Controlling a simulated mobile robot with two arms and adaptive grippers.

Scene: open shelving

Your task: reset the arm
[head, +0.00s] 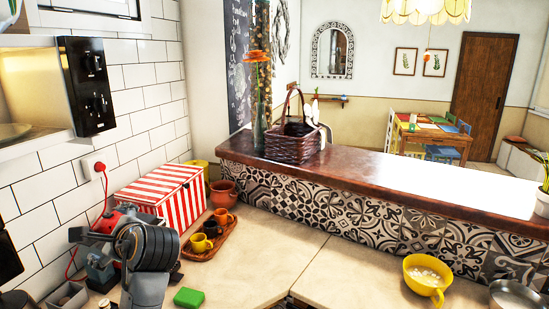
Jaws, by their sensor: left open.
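My left gripper (88,252) is at the lower left, above the worktop, in front of the red-and-white striped box. My grey left arm (146,262) rises from the bottom edge. The fingers point to the left and are open, with no object visible between them. They partly overlap small items behind, so their exact spacing is hard to see. My right gripper is not in view.
The striped box (166,193) and a wooden tray (214,246) with small cups stand close behind my arm. A green sponge (189,297) lies to its right. The middle worktop (285,245) is clear. A raised tiled ledge (390,225) borders it.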

